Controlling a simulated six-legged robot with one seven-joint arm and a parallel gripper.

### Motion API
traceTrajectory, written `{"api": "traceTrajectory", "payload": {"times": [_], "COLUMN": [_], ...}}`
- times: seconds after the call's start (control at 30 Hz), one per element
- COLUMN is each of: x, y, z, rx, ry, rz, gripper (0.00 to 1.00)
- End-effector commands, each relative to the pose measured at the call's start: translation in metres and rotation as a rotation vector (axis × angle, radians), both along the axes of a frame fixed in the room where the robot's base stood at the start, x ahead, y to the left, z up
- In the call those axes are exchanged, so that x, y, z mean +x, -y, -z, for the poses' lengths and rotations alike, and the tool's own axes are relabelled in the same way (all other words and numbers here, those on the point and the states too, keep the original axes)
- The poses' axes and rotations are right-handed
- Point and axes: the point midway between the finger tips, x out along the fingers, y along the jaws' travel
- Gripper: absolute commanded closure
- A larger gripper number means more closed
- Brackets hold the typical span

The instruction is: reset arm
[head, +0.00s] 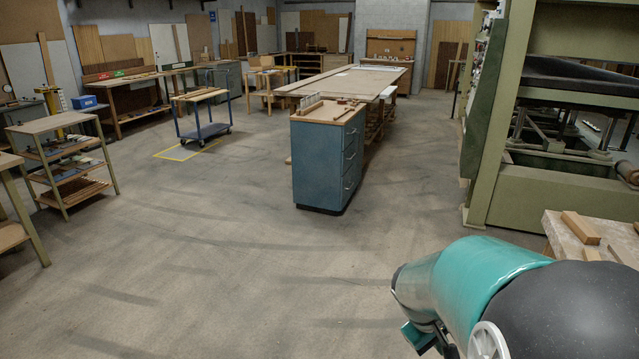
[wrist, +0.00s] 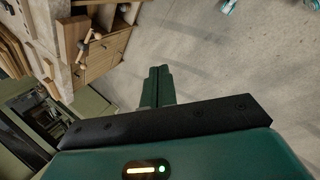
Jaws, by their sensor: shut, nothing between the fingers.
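My arm shows at the lower right of the head view as a teal and black form, bent low in front of my body. My gripper (wrist: 159,72) shows in the wrist view as two dark green fingers pressed together, with nothing between them. They point out over bare grey floor. The gripper's fingers cannot be made out in the head view.
A bench top with wood blocks (head: 580,228) stands close at the right, by the green press (head: 485,130). A wooden drawer unit (wrist: 108,50) is near my gripper in the wrist view. A blue cabinet (head: 325,165) stands ahead.

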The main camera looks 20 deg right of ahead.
Motion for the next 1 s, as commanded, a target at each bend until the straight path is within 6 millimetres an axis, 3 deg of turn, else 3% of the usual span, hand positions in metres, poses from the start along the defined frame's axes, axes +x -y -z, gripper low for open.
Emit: {"api": "traceTrajectory", "payload": {"times": [0.03, 0.27, 0.6, 0.8, 1.0], "x": [0.005, 0.011, -0.018, -0.032, -0.033], "y": [-0.019, -0.101, -0.216, -0.245, -0.247], "z": [-0.016, -0.069, -0.132, -0.146, -0.146], "rx": [0.016, 0.132, 0.369, 0.446, 0.452], "ry": [0.058, 0.268, 0.517, 0.57, 0.572], "rz": [0.001, 0.008, -0.032, -0.047, -0.048], "gripper": [1.0, 1.0, 1.0, 1.0, 1.0]}}
